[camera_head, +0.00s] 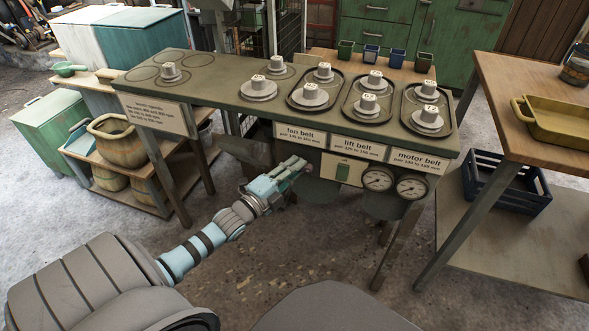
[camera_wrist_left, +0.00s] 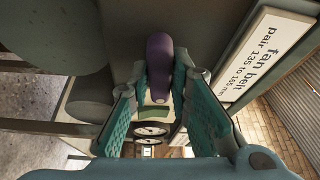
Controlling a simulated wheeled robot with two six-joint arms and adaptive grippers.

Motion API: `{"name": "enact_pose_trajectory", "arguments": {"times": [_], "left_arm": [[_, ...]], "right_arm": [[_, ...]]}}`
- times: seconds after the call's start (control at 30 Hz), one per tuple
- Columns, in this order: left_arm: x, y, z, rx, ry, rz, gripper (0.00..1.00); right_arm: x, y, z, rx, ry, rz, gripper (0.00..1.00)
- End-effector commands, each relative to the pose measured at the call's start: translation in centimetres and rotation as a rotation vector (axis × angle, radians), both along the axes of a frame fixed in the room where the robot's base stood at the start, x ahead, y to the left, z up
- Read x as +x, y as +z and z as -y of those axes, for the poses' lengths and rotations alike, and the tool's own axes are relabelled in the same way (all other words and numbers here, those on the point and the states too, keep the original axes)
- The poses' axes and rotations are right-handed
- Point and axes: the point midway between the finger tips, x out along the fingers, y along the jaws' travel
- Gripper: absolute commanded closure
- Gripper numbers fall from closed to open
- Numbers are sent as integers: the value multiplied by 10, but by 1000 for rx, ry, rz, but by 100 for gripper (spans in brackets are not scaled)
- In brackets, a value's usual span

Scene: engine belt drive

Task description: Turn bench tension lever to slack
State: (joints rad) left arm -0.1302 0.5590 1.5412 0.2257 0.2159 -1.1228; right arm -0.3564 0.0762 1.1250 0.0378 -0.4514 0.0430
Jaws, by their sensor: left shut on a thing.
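The bench (camera_head: 220,92) has a dark green top and stands in front of me. In the left wrist view a rounded purple lever handle (camera_wrist_left: 158,62) sits between the two teal finger pads. My left gripper (camera_head: 298,166) is at the bench's front edge, just under the fan belt label, and is shut on that handle. In the head view the fingers largely hide the lever, so its angle is hard to tell. My right gripper is not in view.
Several pulleys stand in trays on the bench top. Labels for fan belt (camera_head: 300,134), lift belt (camera_head: 358,147) and motor belt (camera_head: 417,160) line the front. Two round gauges (camera_head: 377,180) hang below, right of my gripper. A wooden table (camera_head: 520,95) stands at right.

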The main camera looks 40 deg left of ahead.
Motion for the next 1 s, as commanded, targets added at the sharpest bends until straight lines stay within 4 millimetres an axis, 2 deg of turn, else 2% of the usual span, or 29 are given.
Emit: {"name": "enact_pose_trajectory", "arguments": {"times": [1.0], "left_arm": [[1,-6,3,-878,2,303,100]], "right_arm": [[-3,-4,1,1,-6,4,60]]}}
